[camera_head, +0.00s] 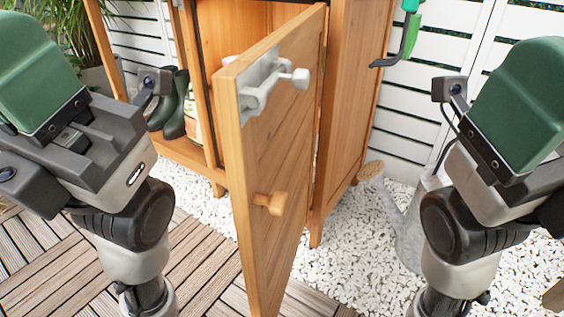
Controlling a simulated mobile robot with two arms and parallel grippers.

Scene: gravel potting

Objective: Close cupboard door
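The wooden cupboard (345,110) stands at the back centre. Its door (262,160) is swung wide open towards me, its free edge nearest. My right gripper (505,150) is raised at the right, also apart from the door. I see no fingers clearly on either gripper, and neither touches the door or knob.
A grey watering can (408,225) stands on white gravel (345,262) right of the door. A green-handled tool (408,35) hangs at the upper right. Wooden decking (205,262) lies at the lower left.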

